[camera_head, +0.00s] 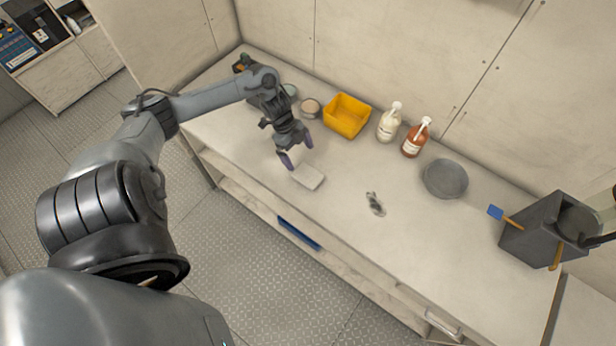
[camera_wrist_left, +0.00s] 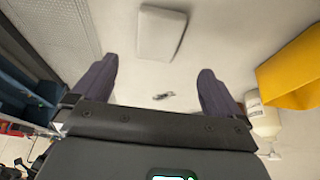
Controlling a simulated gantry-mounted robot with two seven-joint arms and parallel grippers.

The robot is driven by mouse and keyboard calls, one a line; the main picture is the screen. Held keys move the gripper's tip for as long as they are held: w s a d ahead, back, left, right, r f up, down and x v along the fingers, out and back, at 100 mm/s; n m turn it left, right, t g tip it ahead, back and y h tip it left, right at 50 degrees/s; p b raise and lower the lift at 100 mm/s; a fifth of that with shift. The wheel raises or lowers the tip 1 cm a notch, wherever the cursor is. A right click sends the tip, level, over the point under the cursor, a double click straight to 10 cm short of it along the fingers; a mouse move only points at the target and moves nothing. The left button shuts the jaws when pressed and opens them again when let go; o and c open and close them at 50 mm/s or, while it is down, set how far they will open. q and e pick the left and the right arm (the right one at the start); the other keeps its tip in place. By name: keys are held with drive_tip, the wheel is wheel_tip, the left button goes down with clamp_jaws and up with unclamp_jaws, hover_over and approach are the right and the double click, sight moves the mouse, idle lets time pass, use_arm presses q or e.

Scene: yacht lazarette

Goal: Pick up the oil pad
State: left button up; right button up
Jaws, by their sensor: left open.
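The oil pad looks to be the flat white rectangular pad (camera_head: 307,177) lying on the bench top near its front edge. In the left wrist view the pad (camera_wrist_left: 161,33) lies beyond the fingertips, roughly centred between them. My left gripper (camera_head: 294,155) is open and empty, with its dark purple fingers just above and behind the pad, apart from it as far as I can tell. Its fingers also show in the left wrist view (camera_wrist_left: 157,80). My right gripper is not in view.
A yellow bin (camera_head: 347,116), a white pump bottle (camera_head: 389,122) and a brown bottle (camera_head: 416,138) stand along the back. A grey round dish (camera_head: 445,179) and a dark box (camera_head: 541,232) are to the right. A small metallic object (camera_head: 375,204) lies right of the pad. Bench around it is clear.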

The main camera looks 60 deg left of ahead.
sight(308, 175)
use_arm(q)
drive_tip(key=x, duration=0.4)
drive_tip(key=shift+d, duration=0.1)
drive_tip(key=p+x, duration=0.1)
drive_tip(key=x, duration=0.3)
drive_tip(key=shift+s+d, duration=0.1)
drive_tip(key=shift+s, duration=0.1)
drive_tip(key=shift+w+d+f, duration=0.1)
drive_tip(key=shift+d+f, duration=0.1)
drive_tip(key=shift+f, duration=0.5)
drive_tip(key=shift+f, duration=0.1)
drive_tip(key=c, duration=1)
drive_tip(key=shift+c, duration=0.2)
